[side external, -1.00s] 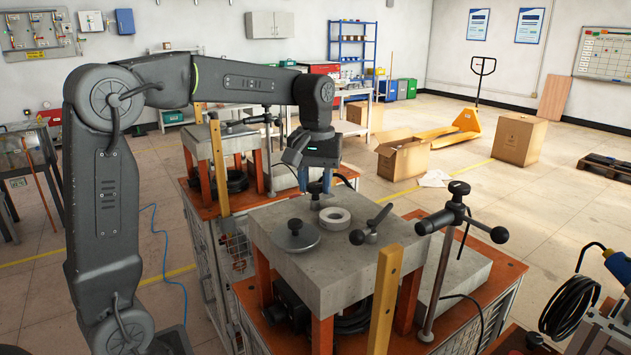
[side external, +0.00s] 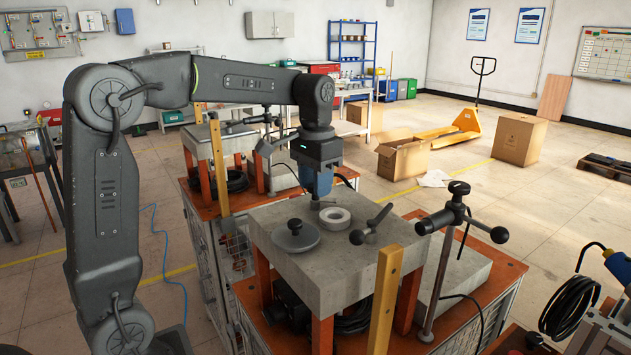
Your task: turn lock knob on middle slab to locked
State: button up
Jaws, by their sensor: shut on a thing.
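The middle slab (side external: 290,245) is a thick grey concrete block on orange legs. The lock knob (side external: 315,204) stands near the slab's back edge; only its dark base shows below my gripper. My gripper (side external: 319,192) points straight down over it, its blue fingers shut around the knob's upper part, which they hide. I cannot tell the knob's angle from here.
On the slab are a pale ring (side external: 335,217), a round grey lid with a small knob (side external: 295,236) and a black lever handle (side external: 371,224). A yellow upright bar (side external: 384,300) stands in front. A clamp stand (side external: 445,245) rises at the right.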

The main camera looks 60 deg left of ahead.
jog(key=m, duration=0.5)
jog(key=shift+m, duration=2.4)
jog(key=shift+r, duration=0.1)
jog(key=o, duration=0.9)
notch_tip(320, 180, up, 14)
jog(key=shift+f, duration=0.15)
jog(key=s+d+f+n+t, duration=0.2)
jog(key=s+d+f+n, duration=0.1)
jog(key=s+f, duration=0.3)
jog(key=s+d+f+n+t, duration=0.1)
jog(key=s+d+f+n, duration=0.2)
jog(key=s+f, duration=0.2)
jog(key=s+d+f+n+t, duration=0.2)
jog(key=s+d+f, duration=0.2)
jog(key=s+f, duration=0.2)
jog(key=shift+s+f+n+t, duration=0.3)
jog(key=shift+s+f+n, duration=0.1)
jog(key=shift+s, duration=0.15)
